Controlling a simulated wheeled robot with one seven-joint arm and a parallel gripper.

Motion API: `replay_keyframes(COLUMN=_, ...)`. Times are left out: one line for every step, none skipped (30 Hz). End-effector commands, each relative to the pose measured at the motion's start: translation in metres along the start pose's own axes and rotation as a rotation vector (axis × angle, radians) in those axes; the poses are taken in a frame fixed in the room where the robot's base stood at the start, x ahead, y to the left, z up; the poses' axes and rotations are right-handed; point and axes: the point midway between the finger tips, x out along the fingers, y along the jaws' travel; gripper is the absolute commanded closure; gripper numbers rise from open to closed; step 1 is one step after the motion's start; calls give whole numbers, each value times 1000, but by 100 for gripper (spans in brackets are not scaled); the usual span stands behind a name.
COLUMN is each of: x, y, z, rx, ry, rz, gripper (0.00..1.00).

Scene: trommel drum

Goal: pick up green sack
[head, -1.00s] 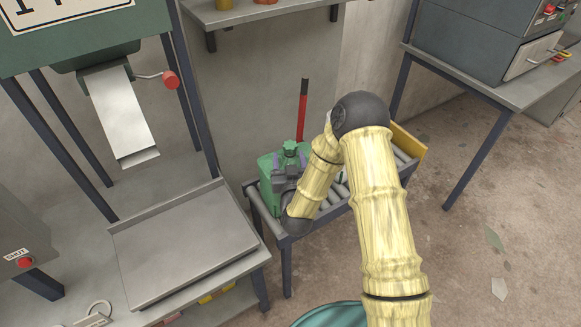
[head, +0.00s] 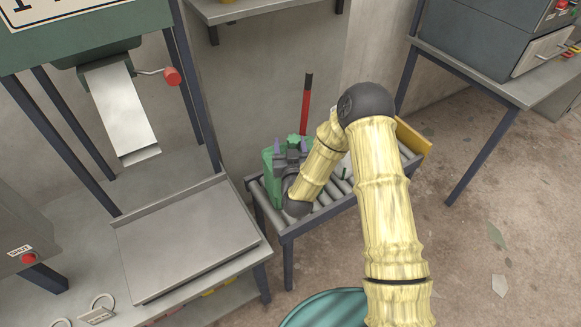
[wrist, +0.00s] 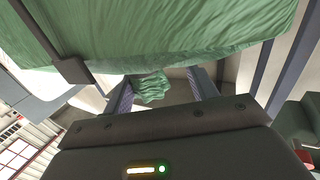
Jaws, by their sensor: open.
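The green sack (head: 271,168) stands on the roller conveyor in the head view, its tied top showing just beyond my gripper (head: 291,146). My gripper is open, with one finger to each side of the sack's top in the picture. In the wrist view the sack's large green side (wrist: 160,35) fills the upper part. A small bunched green piece, seemingly its tied neck (wrist: 151,88), shows between the two fingers of my gripper (wrist: 162,88). I cannot tell whether the fingers touch it. My gripper and forearm hide much of the sack in the head view.
The roller conveyor (head: 329,207) has a yellow end board (head: 413,138). A red, black-topped handle (head: 306,106) stands behind the sack. A bench with a metal plate (head: 188,240) is at left, a table with a grey box (head: 480,45) at right. A teal rounded thing (head: 330,308) is in front.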

Motion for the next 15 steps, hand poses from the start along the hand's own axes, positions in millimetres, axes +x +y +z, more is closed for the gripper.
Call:
replay_keyframes(x=1, y=4, z=0, rx=-1, ry=1, rz=8, gripper=42)
replay_keyframes(x=1, y=6, z=0, rx=-1, ry=1, rz=10, gripper=42)
replay_keyframes(x=1, y=8, z=0, rx=-1, ry=0, rz=13, gripper=42)
replay_keyframes(x=1, y=8, z=0, rx=-1, ry=0, rz=13, gripper=42)
replay_keyframes(x=1, y=8, z=0, rx=-1, ry=0, rz=13, gripper=44)
replay_keyframes(x=1, y=7, z=0, rx=0, ry=0, rz=12, gripper=52)
replay_keyframes(x=1, y=7, z=0, rx=0, ry=1, rz=11, gripper=58)
replay_keyframes(x=1, y=6, z=0, rx=0, ry=0, rz=10, gripper=64)
replay_keyframes(x=1, y=4, z=0, rx=-1, ry=1, rz=8, gripper=72)
replay_keyframes(x=1, y=4, z=0, rx=-1, ry=1, rz=6, gripper=78)
replay_keyframes(x=0, y=3, z=0, rx=-1, ry=1, rz=5, gripper=83)
replay_keyframes(x=0, y=2, z=0, rx=-1, ry=1, rz=3, gripper=91)
replay_keyframes(x=0, y=1, z=0, rx=-1, ry=1, rz=2, gripper=97)
replay_keyframes(x=0, y=0, z=0, rx=-1, ry=1, rz=1, gripper=100)
replay_keyframes(x=0, y=0, z=0, rx=-1, ry=1, rz=0, gripper=100)
